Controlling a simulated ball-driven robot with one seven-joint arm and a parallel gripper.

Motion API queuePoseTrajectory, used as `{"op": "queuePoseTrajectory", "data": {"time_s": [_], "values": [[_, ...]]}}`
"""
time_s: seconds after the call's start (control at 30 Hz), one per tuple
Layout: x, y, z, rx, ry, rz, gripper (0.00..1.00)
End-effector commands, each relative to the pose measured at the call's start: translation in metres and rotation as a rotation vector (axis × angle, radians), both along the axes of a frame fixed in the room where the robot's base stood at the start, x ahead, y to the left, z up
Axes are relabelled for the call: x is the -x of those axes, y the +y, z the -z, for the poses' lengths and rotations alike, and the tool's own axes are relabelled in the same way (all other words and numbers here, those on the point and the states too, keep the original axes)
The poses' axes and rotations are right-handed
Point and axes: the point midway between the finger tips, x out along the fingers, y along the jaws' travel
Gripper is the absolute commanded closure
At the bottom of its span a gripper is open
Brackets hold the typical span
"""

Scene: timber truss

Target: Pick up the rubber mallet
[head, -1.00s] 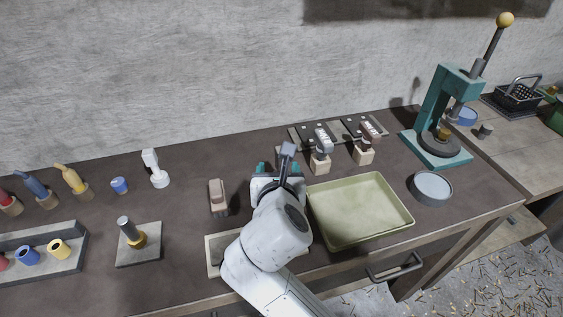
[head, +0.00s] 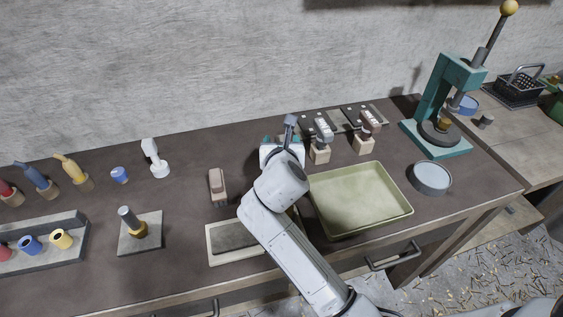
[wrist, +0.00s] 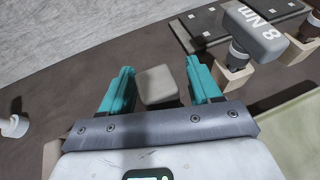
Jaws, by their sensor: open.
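My gripper (wrist: 160,85) is open, with its two teal fingers on either side of a grey-beige block (wrist: 158,86) in the wrist view. The block looks like the top or head of the rubber mallet, but I cannot be sure. It shows between the fingers with narrow gaps, and its lower part is hidden by my gripper. In the head view my gripper (head: 281,142) is above the back middle of the bench, left of the tool holders. My own arm hides what is under it there.
A grey torque tool marked 8 Nm (wrist: 256,33) stands in a wooden block close right. A brown block (head: 217,187) and a white tool (head: 155,160) are to the left. A green tray (head: 358,202) lies front right, a teal press (head: 440,110) beyond.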

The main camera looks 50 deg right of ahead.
Motion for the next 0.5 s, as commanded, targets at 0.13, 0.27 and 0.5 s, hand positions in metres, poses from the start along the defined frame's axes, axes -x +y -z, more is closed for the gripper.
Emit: {"op": "queuePoseTrajectory", "data": {"time_s": [0.13,0.27,0.5], "values": [[-0.0005,-0.0007,0.0006,0.000,0.000,0.000,0.37],[-0.0004,-0.0005,0.0006,-0.001,0.001,0.000,0.43],[-0.0004,-0.0003,0.0005,-0.001,0.001,0.000,0.66]]}}
